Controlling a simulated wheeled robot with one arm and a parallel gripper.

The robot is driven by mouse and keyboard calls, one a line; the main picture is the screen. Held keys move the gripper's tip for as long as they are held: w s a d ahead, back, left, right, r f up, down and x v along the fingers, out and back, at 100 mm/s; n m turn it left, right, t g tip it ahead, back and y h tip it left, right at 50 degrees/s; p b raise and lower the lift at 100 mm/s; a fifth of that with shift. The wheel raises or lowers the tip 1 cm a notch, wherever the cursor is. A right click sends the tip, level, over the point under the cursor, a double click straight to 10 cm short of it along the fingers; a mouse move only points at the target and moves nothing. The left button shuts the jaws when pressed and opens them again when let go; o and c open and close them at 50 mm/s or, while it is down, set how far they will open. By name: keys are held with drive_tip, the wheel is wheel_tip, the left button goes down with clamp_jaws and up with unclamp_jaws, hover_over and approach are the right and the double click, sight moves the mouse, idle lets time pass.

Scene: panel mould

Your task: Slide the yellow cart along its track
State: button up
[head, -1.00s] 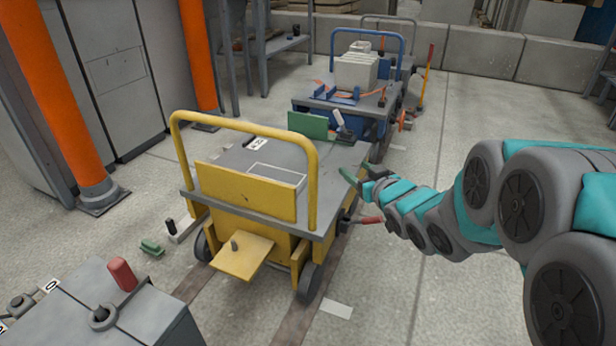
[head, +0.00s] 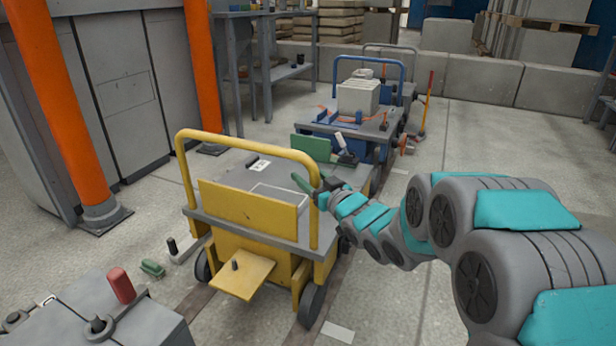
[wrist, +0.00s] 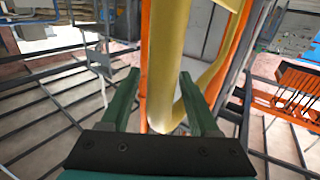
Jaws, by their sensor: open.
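The yellow cart (head: 248,208) stands on its track in the middle of the head view, with a grey top and a tall yellow tube handle (head: 247,142). My gripper (head: 308,186) is at the right post of that handle, reaching in from the right. In the wrist view my gripper (wrist: 160,74) has its two green fingers apart, with the yellow handle tube (wrist: 166,40) between them. The fingers look clear of the tube, though contact is hard to judge. The track (head: 200,308) shows as dark strips under the cart.
A blue cart (head: 345,135) carrying pale blocks stands behind the yellow one. A grey box with a red-knobbed lever (head: 121,285) is at the front left. Orange posts (head: 62,120) stand at the left. The floor at the right is clear beyond my arm.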

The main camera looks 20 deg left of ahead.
drive_tip(key=shift+w+a, duration=0.2)
clamp_jaws()
idle(0.5)
idle(0.9)
